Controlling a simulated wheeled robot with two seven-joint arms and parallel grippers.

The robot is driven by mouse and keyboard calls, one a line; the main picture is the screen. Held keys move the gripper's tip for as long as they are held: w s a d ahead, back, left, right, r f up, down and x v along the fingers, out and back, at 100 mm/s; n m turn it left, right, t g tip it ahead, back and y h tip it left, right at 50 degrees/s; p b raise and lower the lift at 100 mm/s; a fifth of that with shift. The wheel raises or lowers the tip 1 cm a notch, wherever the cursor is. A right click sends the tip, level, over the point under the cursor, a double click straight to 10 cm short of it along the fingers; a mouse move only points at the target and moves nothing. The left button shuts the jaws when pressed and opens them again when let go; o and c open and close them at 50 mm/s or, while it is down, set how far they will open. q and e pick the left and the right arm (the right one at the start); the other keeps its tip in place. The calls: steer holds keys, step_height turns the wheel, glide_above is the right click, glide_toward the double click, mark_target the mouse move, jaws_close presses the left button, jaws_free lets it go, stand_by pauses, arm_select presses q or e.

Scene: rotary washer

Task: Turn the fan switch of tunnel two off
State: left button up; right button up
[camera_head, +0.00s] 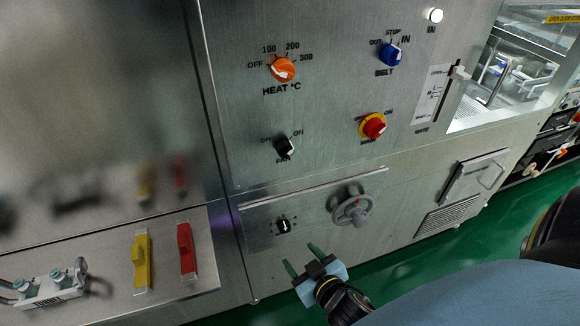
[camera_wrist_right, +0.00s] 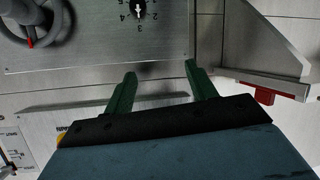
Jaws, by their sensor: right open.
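A black fan switch (camera_head: 285,146) sits on the steel front panel in the head view, with OFF and ON printed above it and FAN below. Its pointer is too small to read surely, and no tunnel number is readable. My right gripper (camera_head: 302,258) is open and empty, below the fan switch and apart from it, near the lower panel. The right wrist view also shows the open fingers of this gripper (camera_wrist_right: 160,72), with nothing between them. The fan switch is not recognisable in that view. My left gripper is not in view.
Nearby are an orange heat knob (camera_head: 283,69), a blue belt knob (camera_head: 390,54) and a red-and-yellow switch (camera_head: 373,126). A grey handwheel (camera_head: 351,206) and a small black numbered knob (camera_head: 283,226) are below. Yellow (camera_head: 141,262) and red (camera_head: 187,249) handles stand left.

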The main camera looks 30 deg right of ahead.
mark_target(289, 156)
steer(key=w+d+r+t+h, duration=0.1)
steer(key=d+r+t+h, duration=0.2)
steer(key=r, duration=1.7)
steer(key=shift+m+t+y, duration=0.3)
steer(key=shift+t+y, duration=0.3)
steer(key=shift+y, duration=0.1)
steer(key=w+p, duration=0.1)
steer(key=w, duration=0.3)
steer(key=w+d+p, duration=0.1)
steer(key=w, duration=0.3)
steer(key=w+d+p, duration=0.1)
steer(key=w, duration=0.4)
steer(key=shift+d+f, duration=0.2)
steer(key=shift+d, duration=0.05)
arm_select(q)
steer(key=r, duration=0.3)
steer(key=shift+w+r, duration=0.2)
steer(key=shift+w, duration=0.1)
arm_select(e)
steer(key=c, duration=1)
